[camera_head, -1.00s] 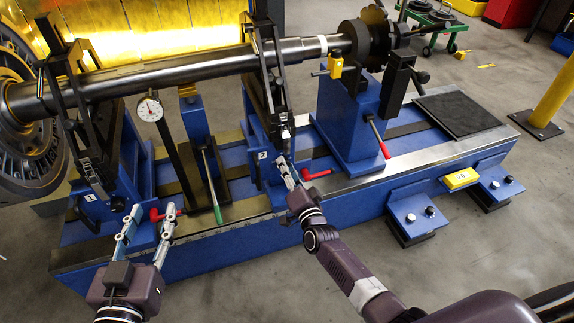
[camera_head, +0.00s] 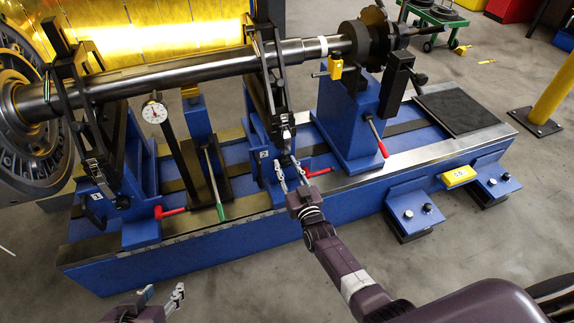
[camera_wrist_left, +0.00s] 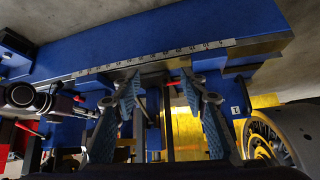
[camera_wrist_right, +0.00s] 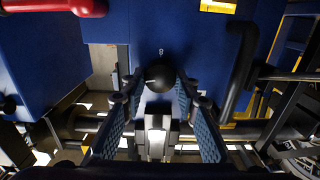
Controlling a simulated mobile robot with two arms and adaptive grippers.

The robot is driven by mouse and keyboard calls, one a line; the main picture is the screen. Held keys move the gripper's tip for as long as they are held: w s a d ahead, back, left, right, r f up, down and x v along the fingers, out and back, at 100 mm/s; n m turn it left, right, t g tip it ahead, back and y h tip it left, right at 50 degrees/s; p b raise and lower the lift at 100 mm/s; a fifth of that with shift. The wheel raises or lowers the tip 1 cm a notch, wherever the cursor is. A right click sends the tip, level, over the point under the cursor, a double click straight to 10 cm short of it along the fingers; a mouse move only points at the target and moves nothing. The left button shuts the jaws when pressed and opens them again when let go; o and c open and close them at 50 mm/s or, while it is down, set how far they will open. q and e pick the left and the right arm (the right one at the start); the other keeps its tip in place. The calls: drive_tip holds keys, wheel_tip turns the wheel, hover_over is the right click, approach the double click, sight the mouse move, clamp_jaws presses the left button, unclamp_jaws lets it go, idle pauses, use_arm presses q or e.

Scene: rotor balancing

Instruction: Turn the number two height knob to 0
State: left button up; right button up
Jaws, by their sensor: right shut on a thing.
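The number two pedestal (camera_head: 262,172) is the blue support under the middle of the shaft, with a "2" plate (camera_head: 264,154). Its height knob (camera_wrist_right: 160,76) is a dark round knob in the right wrist view, with a small white mark just above it. My right gripper (camera_wrist_right: 157,92) has its fingers on both sides of the knob and is shut on it. In the head view my right gripper (camera_head: 291,172) is at the front of this pedestal; the knob is hard to make out there. My left gripper (camera_head: 163,293) is open and empty, low in front of the bench.
The long black shaft (camera_head: 190,69) lies across the pedestals. A dial gauge (camera_head: 154,112) stands between them. Red-handled levers (camera_head: 318,172) and a green-handled lever (camera_head: 221,212) are near the bench's front edge. Grey floor is clear in front.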

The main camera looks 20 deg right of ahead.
drive_tip(key=shift+a+f+n, duration=0.1)
drive_tip(key=shift+n, duration=1.7)
drive_tip(key=n, duration=0.2)
drive_tip(key=shift+n, duration=0.4)
drive_tip(key=shift+f+n, duration=0.1)
drive_tip(key=shift+n, duration=0.8)
drive_tip(key=n+b, duration=0.1)
drive_tip(key=n, duration=0.5)
drive_tip(key=shift+a+n+b, duration=0.1)
drive_tip(key=shift+n+b, duration=0.3)
use_arm(q)
drive_tip(key=w+d+r+t+h, duration=0.1)
drive_tip(key=w+d+r+t, duration=0.2)
drive_tip(key=w+r+t, duration=0.2)
drive_tip(key=shift+w+r+h, duration=0.3)
drive_tip(key=shift+w+r, duration=0.85)
drive_tip(key=shift+r, duration=0.1)
use_arm(e)
drive_tip(key=shift+n, duration=0.5)
drive_tip(key=o, duration=1.1)
